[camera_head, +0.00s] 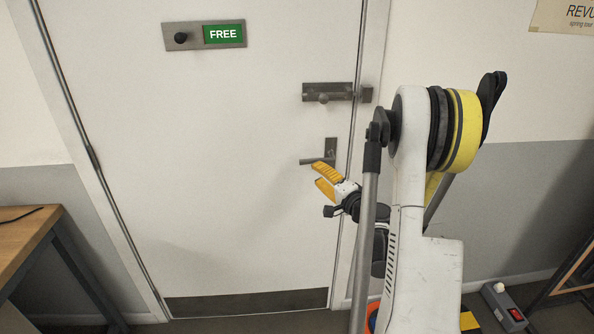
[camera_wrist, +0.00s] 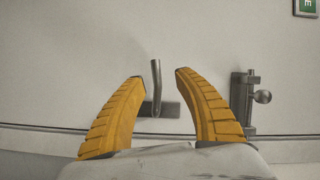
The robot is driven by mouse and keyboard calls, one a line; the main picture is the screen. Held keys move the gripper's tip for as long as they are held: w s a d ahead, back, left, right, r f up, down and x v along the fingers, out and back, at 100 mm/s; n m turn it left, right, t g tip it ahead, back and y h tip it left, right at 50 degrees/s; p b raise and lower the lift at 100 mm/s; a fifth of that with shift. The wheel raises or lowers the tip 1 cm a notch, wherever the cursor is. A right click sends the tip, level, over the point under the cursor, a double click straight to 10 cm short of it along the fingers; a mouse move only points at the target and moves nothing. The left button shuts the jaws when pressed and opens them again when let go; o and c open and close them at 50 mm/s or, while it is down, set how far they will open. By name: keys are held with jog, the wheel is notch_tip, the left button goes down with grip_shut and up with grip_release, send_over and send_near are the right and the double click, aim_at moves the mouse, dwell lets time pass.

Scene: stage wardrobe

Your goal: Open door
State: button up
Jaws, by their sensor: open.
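The white door (camera_head: 220,190) fills the middle of the head view and looks closed in its frame. Its grey lever handle (camera_head: 316,161) points left from a small plate (camera_head: 331,146) near the door's right edge. My gripper (camera_head: 319,175) is open, its two yellow fingers just below the lever. In the wrist view, the lever (camera_wrist: 156,80) shows between the spread fingertips of my gripper (camera_wrist: 160,76), with no clear contact. A slide bolt (camera_head: 327,91) with a round knob sits above the handle. I cannot tell whether the bolt reaches into its keeper (camera_head: 366,94).
A green FREE sign (camera_head: 223,34) with a black knob (camera_head: 181,38) is high on the door. A wooden table (camera_head: 25,230) stands at the left. A grey box with a red switch (camera_head: 514,314) lies on the floor at right. A dark frame (camera_head: 575,275) stands beyond it.

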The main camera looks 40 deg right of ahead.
aim_at(309, 161)
jog(key=shift+m+h, duration=0.5)
jog(key=w+d, duration=0.1)
jog(key=w, duration=0.2)
jog(key=w+d+b, duration=0.1)
jog(key=w, duration=0.2)
jog(key=w+d+f+b, duration=0.1)
jog(key=w, duration=0.2)
jog(key=shift+w+d, duration=0.1)
jog(key=shift+d, duration=0.1)
grip_shut()
